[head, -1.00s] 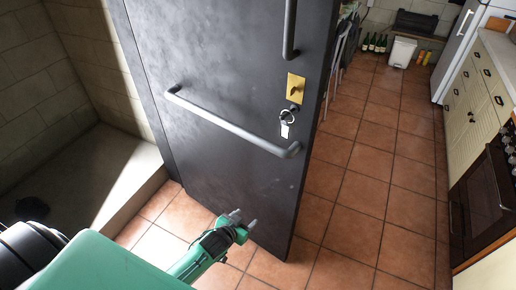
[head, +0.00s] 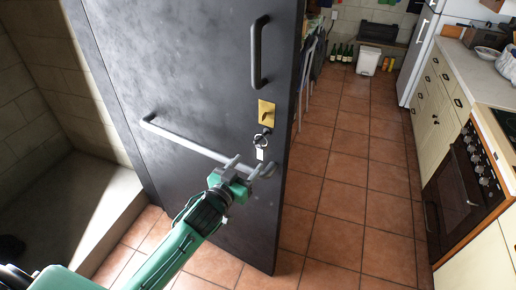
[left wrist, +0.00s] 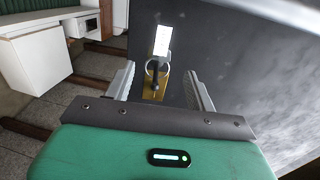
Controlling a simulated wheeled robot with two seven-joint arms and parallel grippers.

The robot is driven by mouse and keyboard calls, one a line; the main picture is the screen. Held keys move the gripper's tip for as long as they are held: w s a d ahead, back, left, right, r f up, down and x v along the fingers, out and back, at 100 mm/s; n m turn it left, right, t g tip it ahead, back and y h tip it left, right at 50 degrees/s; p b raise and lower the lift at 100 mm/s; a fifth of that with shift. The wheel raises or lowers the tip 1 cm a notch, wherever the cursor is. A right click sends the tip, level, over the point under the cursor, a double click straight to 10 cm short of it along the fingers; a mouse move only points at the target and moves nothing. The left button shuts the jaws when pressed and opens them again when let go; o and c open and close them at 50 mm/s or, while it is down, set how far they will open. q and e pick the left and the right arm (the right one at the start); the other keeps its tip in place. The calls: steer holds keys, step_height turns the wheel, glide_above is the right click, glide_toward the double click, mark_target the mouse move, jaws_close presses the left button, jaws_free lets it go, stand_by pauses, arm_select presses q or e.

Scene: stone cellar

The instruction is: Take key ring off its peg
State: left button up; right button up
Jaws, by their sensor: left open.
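The key ring (head: 262,141) is a small metal ring with a white tag, hanging on the dark door (head: 190,90) just below a brass plate (head: 267,114). In the left wrist view the ring (left wrist: 152,68) and its white tag (left wrist: 162,40) show between the fingers, with the brass plate behind. My left gripper (head: 242,165) is open, just below and left of the tag in the head view. The fingers (left wrist: 160,85) stand on either side of the ring's line of sight; I cannot tell how far off it is. The peg is mostly hidden. My right gripper is out of view.
A long grey bar handle (head: 185,138) crosses the door right beside my left gripper. A vertical handle (head: 258,50) is higher up. A stone ledge (head: 80,195) is at left. An oven (head: 465,190) and cabinets stand at right, with free tiled floor (head: 345,180) between.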

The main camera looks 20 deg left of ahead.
mark_target(260, 149)
arm_select(q)
steer(key=p+x, duration=0.2)
steer(key=x, duration=0.5)
steer(key=shift+w+r, duration=0.1)
steer(key=shift+w, duration=0.1)
steer(key=shift+w+d, duration=0.2)
steer(key=shift+w, duration=0.5)
steer(key=c, duration=1.1)
steer(key=shift+o, duration=1.4)
steer(key=shift+c, duration=0.6)
steer(key=shift+p, duration=0.3)
